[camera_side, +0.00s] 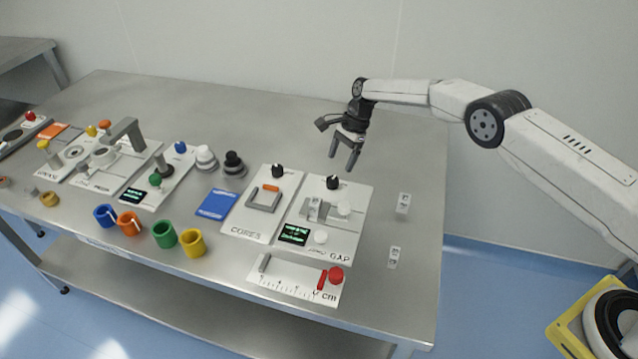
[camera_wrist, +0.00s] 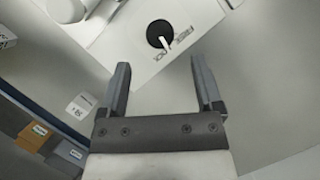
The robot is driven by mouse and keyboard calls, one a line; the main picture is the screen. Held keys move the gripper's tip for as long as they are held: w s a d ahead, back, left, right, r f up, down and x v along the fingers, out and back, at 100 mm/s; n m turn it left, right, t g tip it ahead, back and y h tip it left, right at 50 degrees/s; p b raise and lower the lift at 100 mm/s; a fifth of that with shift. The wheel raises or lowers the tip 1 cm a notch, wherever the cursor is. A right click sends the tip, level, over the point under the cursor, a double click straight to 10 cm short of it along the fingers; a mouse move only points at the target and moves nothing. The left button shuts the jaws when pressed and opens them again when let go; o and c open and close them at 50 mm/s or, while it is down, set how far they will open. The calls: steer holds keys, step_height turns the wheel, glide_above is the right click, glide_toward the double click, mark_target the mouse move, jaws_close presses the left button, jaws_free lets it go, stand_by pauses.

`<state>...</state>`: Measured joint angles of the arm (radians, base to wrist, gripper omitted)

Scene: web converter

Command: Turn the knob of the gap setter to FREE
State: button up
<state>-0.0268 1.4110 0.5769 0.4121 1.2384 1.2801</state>
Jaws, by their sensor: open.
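The gap setter is a white panel (camera_side: 348,225) marked GAP, lying on the steel table. Its black knob (camera_side: 333,182) is at the panel's far end. In the wrist view the round black knob (camera_wrist: 158,30) has a white pointer slanting toward the gripper side, close to small lettering. FREE seems to be to the pointer's right; the other word is hard to read. My gripper (camera_side: 341,163) is open and empty, above the knob and apart from it. In the wrist view the knob is ahead of the fingertips (camera_wrist: 160,62), roughly centred between them.
The CORES panel (camera_side: 242,218) with another black knob (camera_side: 278,171) is left of the gap panel. A ruler panel (camera_side: 290,283) with a red knob lies in front. Small white blocks (camera_side: 403,204) stand to the right. The table behind is clear.

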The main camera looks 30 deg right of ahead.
mark_target(333, 179)
steer(key=shift+v, duration=0.85)
steer(key=shift+a, duration=0.1)
steer(key=shift+s+a+m+t+h, duration=0.25)
steer(key=shift+s+m+t, duration=0.4)
steer(key=shift+m, duration=1.35)
steer(key=shift+s+a+m+t+h, duration=0.15)
steer(key=shift+s+m+t+h, duration=0.45)
steer(key=shift+m, duration=1.4)
steer(key=shift+s+a+m+t+h, duration=0.1)
steer(key=shift+s+a+m+t, duration=0.2)
steer(key=shift+m+t, duration=1.2)
steer(key=shift+f+m+g, duration=0.15)
steer(key=shift+m+g, duration=0.35)
steer(key=shift+g, duration=0.05)
steer(key=shift+x, duration=3.7)
